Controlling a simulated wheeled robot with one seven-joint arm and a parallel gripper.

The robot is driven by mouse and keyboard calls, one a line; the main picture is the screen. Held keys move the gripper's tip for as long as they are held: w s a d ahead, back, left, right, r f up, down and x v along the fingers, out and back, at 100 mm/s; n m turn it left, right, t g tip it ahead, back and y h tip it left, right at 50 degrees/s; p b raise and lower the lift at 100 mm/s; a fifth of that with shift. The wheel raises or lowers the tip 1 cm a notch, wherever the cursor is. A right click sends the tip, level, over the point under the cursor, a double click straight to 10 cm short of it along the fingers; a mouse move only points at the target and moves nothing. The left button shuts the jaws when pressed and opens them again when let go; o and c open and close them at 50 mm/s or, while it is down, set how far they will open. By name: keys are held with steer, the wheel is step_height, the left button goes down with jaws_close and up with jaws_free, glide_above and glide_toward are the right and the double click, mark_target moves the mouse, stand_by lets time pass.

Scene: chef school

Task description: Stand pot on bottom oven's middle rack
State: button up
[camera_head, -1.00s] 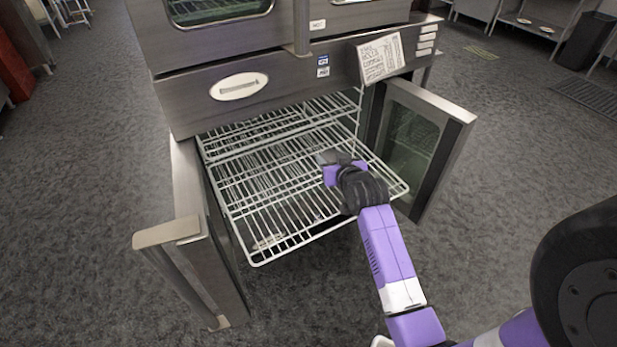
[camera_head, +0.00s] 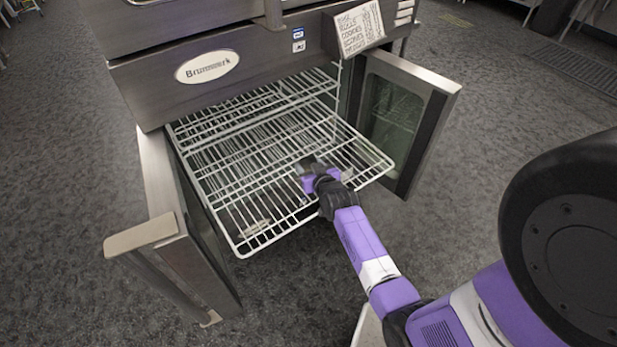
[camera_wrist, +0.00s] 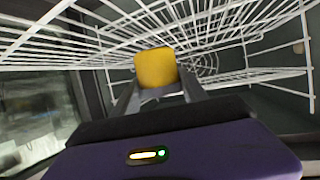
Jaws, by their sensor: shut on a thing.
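The bottom oven stands open below its steel panel (camera_head: 240,70), with a wire rack (camera_head: 235,208) pulled out toward me. More wire racking (camera_head: 262,96) lies deeper inside; I cannot tell which level is the middle one. My gripper (camera_head: 308,167) is at the right part of the pulled-out rack in the head view. In the wrist view my gripper (camera_wrist: 162,90) is shut on a small yellow block-like thing (camera_wrist: 155,67). Wire racks show around it. The yellow thing is not visible in the head view, and I cannot make out a pot shape.
The left oven door (camera_head: 185,235) and the right oven door (camera_head: 405,120) both stand open, flanking the rack. A printed card (camera_head: 358,28) is on the front panel. Grey floor is free on both sides. A floor grate (camera_head: 570,70) is at the far right.

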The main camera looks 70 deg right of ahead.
steer(key=shift+f+b, duration=0.65)
steer(key=shift+f, duration=1.8)
steer(key=shift+f, duration=0.15)
steer(key=o, duration=1.5)
